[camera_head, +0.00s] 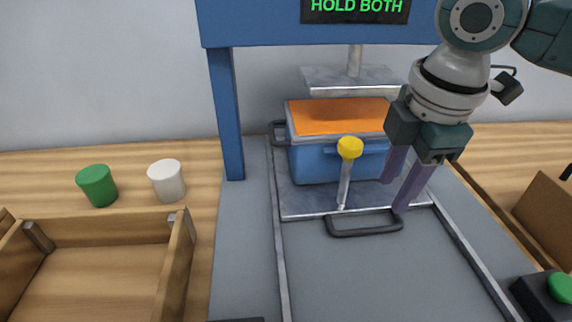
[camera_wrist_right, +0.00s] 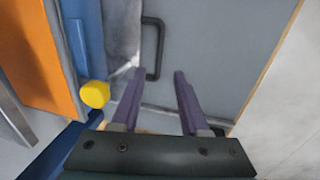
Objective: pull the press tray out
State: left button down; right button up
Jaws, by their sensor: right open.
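The press tray (camera_head: 300,206) is a grey metal plate between two rails, with a black loop handle (camera_head: 364,231) at its front edge. A blue box (camera_head: 312,164) with an orange top (camera_head: 335,117) sits on it beneath the press plate (camera_head: 350,78). A yellow-knobbed rod (camera_head: 349,148) stands at the tray's front. My right gripper (camera_head: 393,196) is open and empty, its purple fingers pointing down near the handle's right end. In the right wrist view the handle (camera_wrist_right: 160,45) lies just beyond the gap between the fingertips (camera_wrist_right: 160,75). My left gripper is not in view.
The blue press frame (camera_head: 226,115) carries a sign reading HOLD BOTH (camera_head: 356,7). A green cup (camera_head: 97,185), a white cup (camera_head: 167,180) and a wooden bin (camera_head: 95,262) are at left. A green button box (camera_head: 548,298) is at right. The bed before the handle is clear.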

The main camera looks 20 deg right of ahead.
aim_at(374, 228)
jog(key=f+b, duration=0.1)
jog(key=f, duration=0.2)
jog(key=w+f+b, duration=0.1)
jog(key=f, duration=0.6)
jog(key=shift+w+d+b, duration=0.3)
jog(key=shift+w+b, duration=0.1)
grip_shut()
dwell(0.9)
